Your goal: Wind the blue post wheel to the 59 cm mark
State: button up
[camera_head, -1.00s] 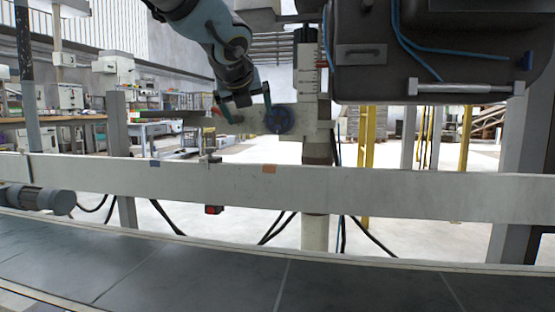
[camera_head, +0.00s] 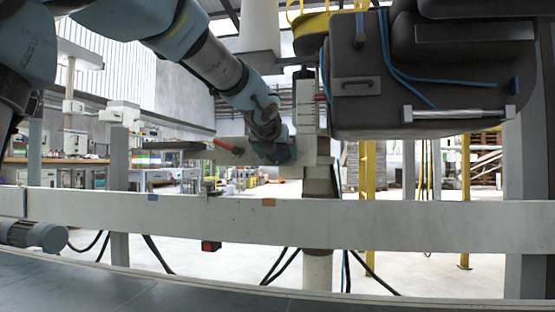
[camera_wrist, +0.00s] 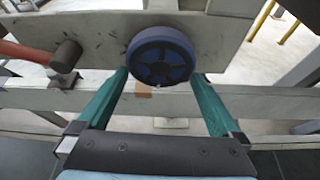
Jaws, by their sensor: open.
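The blue post wheel (camera_wrist: 162,57) is a round, spoked handwheel on a pale plate and faces the wrist camera. My gripper (camera_wrist: 161,74) is open, with one teal finger on each side of the wheel's lower half; I cannot tell whether they touch the rim. In the head view my gripper (camera_head: 277,153) is at the wheel's place on the post and largely hides it. The post carries a pale scale (camera_head: 306,112) with tick marks and a red pointer (camera_head: 321,98) at its right edge. The scale numbers are too small to read.
A red-handled lever (camera_wrist: 28,54) sits left of the wheel on the same plate. A dark machine head (camera_head: 410,90) with blue hoses hangs right of the post. A pale rail (camera_head: 400,222) crosses in front, above a dark conveyor (camera_head: 90,285).

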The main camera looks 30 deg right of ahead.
jog(key=shift+x, duration=0.75)
jog(key=c, duration=0.9)
jog(key=shift+r, duration=0.1)
jog(key=shift+c, duration=0.2)
jog(key=shift+p, duration=0.45)
